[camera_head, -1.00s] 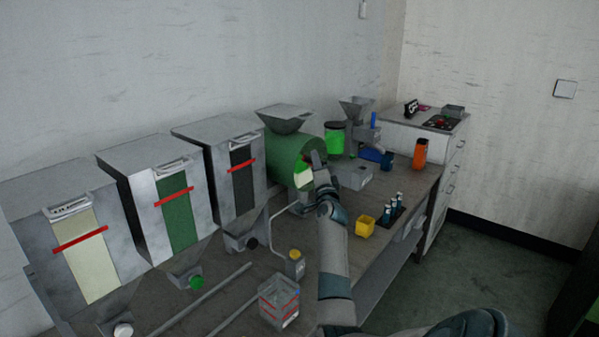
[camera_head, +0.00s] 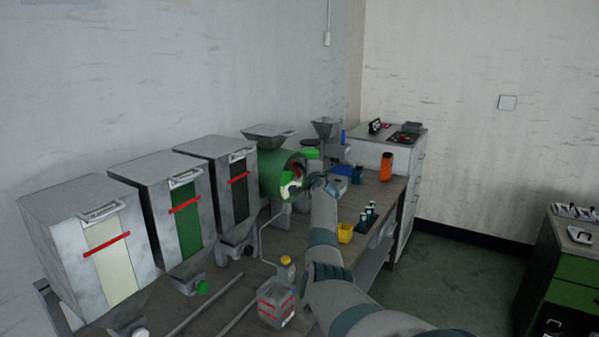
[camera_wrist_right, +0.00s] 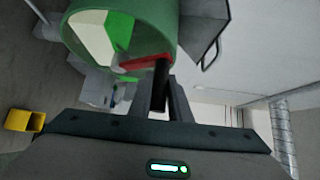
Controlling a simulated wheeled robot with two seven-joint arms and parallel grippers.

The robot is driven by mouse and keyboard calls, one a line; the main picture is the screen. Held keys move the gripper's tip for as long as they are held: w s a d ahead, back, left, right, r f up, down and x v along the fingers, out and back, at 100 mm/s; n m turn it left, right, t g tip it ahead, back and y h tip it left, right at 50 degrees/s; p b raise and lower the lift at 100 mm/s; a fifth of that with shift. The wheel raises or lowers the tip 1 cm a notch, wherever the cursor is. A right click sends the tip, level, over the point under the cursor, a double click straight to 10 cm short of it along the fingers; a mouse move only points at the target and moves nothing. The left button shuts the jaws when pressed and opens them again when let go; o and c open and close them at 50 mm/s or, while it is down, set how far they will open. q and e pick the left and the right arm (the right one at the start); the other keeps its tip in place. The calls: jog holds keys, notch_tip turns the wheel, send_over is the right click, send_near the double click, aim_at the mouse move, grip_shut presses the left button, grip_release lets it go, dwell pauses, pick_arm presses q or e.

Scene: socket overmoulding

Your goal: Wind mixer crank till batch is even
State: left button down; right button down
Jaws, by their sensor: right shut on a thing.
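The mixer is a green drum (camera_head: 272,176) with a grey hopper on top, on the bench behind the bins. In the right wrist view the drum (camera_wrist_right: 172,30) shows a round end face with separate white (camera_wrist_right: 90,40) and green (camera_wrist_right: 118,30) areas. A red crank arm (camera_wrist_right: 143,63) crosses the face's edge and carries a dark handle (camera_wrist_right: 161,74). My right gripper (camera_head: 312,182) is at the drum's end; in the wrist view its fingers (camera_wrist_right: 162,90) are shut on the handle. The arm and gripper partly hide the crank in the head view. My left gripper is not in view.
Several grey bins (camera_head: 85,215) with coloured windows stand left of the mixer. A clear box with red lines (camera_head: 277,302), a yellow cup (camera_head: 345,233) and an orange bottle (camera_head: 386,167) stand on the bench. A green cabinet (camera_head: 570,270) is at the right.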

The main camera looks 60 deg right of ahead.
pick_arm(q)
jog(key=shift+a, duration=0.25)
pick_arm(e)
jog(key=shift+d+r, duration=0.1)
jog(key=shift+r, duration=0.15)
jog(key=c, duration=1.6)
grip_release()
jog(key=shift+c, duration=0.2)
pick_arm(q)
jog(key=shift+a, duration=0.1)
pick_arm(e)
jog(key=shift+f, duration=0.1)
